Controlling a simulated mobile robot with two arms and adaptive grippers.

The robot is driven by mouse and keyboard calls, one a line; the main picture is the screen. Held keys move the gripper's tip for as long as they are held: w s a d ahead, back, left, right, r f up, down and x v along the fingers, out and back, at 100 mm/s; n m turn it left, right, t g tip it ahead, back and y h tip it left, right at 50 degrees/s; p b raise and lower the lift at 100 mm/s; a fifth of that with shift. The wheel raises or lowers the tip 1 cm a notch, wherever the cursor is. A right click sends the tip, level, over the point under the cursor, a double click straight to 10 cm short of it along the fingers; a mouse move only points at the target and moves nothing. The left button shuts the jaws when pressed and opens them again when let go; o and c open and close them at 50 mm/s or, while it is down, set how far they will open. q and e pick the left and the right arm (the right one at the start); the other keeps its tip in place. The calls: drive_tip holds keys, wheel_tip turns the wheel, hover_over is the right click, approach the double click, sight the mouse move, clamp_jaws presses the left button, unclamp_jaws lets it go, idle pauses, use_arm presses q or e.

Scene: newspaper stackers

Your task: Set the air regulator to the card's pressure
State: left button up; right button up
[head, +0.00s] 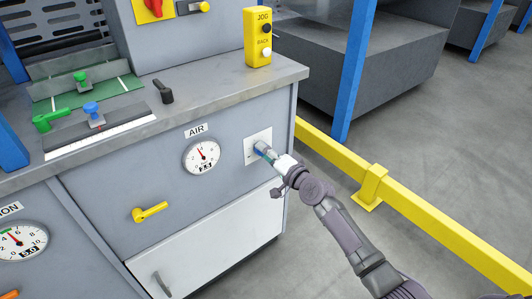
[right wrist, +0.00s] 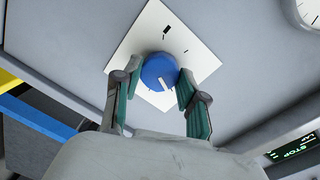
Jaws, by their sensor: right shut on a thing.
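The AIR gauge (head: 201,156) is a round white dial on the cabinet front, under the AIR label (head: 196,130). Its needle points up and slightly left. A small number box sits low on the dial, too small to read surely. My right gripper (head: 265,151) is shut on the knob, with one green-padded finger on each side in the right wrist view (right wrist: 158,82). The knob is mostly hidden in the head view. No card is identifiable. My left gripper is out of view.
A yellow lever (head: 150,211) is below the gauge. A yellow JOG/BACK box (head: 257,38) stands on the countertop. A yellow rail (head: 420,217) and blue post (head: 354,70) lie right of the cabinet. Open grey floor lies beyond the rail.

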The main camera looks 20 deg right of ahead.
drive_tip(key=shift+m, duration=0.4)
drive_tip(key=o, duration=1.1)
drive_tip(key=shift+o, duration=0.2)
drive_tip(key=v, duration=1.2)
drive_tip(key=shift+d, duration=0.1)
